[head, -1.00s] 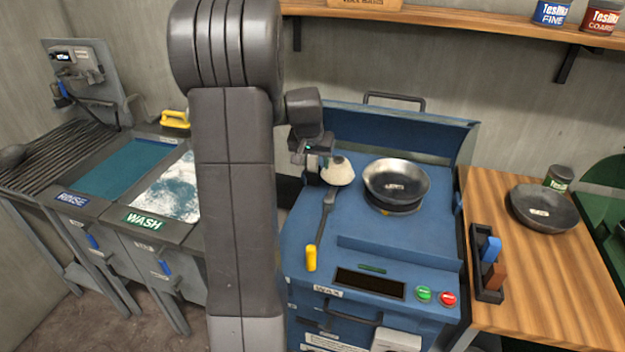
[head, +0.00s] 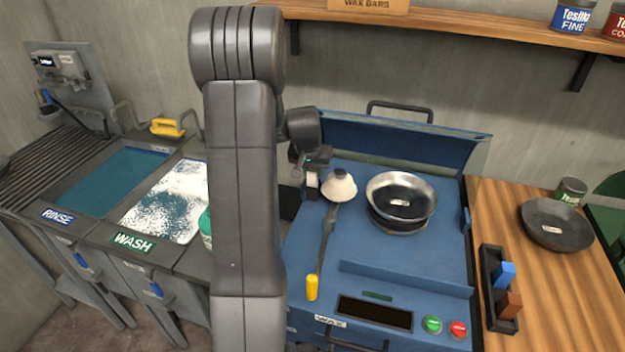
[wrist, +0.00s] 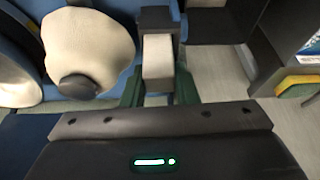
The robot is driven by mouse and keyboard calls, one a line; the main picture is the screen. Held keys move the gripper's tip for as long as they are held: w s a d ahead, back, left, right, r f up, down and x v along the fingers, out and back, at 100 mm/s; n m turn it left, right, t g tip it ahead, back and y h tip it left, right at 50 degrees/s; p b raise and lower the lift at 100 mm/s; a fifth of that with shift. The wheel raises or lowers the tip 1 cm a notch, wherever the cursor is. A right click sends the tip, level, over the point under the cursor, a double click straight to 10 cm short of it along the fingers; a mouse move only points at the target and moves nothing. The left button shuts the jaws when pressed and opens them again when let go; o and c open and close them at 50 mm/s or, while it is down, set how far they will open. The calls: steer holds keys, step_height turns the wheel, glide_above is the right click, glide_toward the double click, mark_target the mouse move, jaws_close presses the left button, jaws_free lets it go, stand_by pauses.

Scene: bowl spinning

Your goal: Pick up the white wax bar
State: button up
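The white wax bar (wrist: 157,58) is a small pale block between the two dark green fingers of my gripper (wrist: 159,88) in the wrist view. The fingers sit against its two sides. In the head view my gripper (head: 313,172) hangs over the left edge of the blue machine, left of a cream cone-shaped pad with a dark knob (head: 340,186). A small pale patch, the wax bar (head: 312,180), shows under it. The pad also shows close by in the wrist view (wrist: 95,45). My arm hides part of the wash basin.
A steel bowl (head: 402,194) sits on the blue machine (head: 375,262), with a yellow-handled tool (head: 312,287) at its front left. A dark bowl (head: 556,224) and a rack of blocks (head: 499,288) stand on the wooden table. A shelf (head: 450,24) runs above.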

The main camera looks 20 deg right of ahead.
steer(key=c, duration=0.4)
